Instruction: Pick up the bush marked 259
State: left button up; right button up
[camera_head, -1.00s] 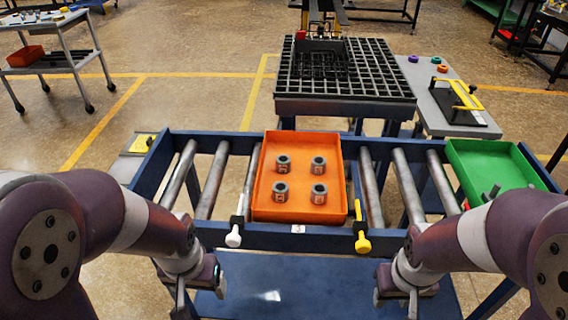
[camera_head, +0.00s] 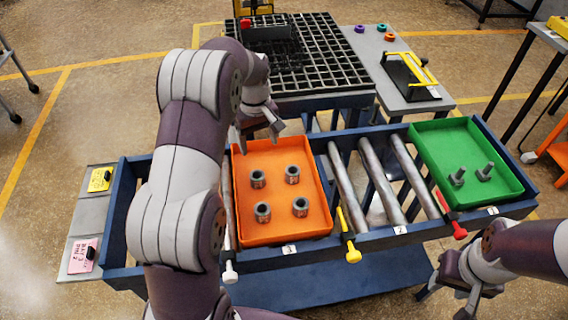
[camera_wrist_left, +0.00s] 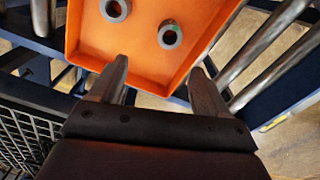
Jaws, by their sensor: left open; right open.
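Several grey bushes stand upright in the orange tray (camera_head: 284,233) on the roller table: a back-left bush (camera_head: 258,179), a back-right bush (camera_head: 292,174), a front-left bush (camera_head: 263,212) and a front-right bush (camera_head: 300,207). Their marks are too small to read, so I cannot tell which is 259. My left gripper (camera_head: 262,134) is open and empty above the tray's far edge. In the left wrist view its fingers (camera_wrist_left: 160,66) are apart, with two bush tops (camera_wrist_left: 170,34) beyond them. My right gripper (camera_head: 443,303) is open and empty in front of the table at the right.
A green tray (camera_head: 431,143) with two grey parts (camera_head: 470,174) stands at the right. A black grid (camera_head: 310,60) lies behind the table. Yellow (camera_head: 351,253), red and white stops stand along the front rail. Bare rollers (camera_head: 380,180) lie between the trays.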

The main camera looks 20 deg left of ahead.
aim_at(257, 174)
pick_arm(q)
jog(key=shift+n, duration=0.3)
jog(key=f, duration=0.1)
jog(key=s+f, duration=0.1)
jog(key=s+f+p, duration=0.1)
jog(key=shift+d+f, duration=0.3)
jog(key=shift+d, duration=0.05)
jog(key=f, duration=0.4)
jog(key=shift+w+a+f+p, duration=0.1)
jog(key=shift+w+a+p, duration=0.25)
jog(key=shift+w, duration=0.05)
jog(key=f, duration=0.1)
jog(key=f+p, duration=0.1)
jog(key=f, duration=0.2)
jog(key=shift+s+a, duration=0.2)
jog(key=shift+s, duration=0.05)
jog(key=shift+f, duration=0.25)
jog(key=shift+w+f, duration=0.1)
jog(key=c, duration=1.3)
pick_arm(e)
jog(key=r, duration=0.3)
jog(key=shift+s+d+r, duration=0.1)
jog(key=shift+s+d, duration=0.05)
jog(key=shift+s, duration=0.1)
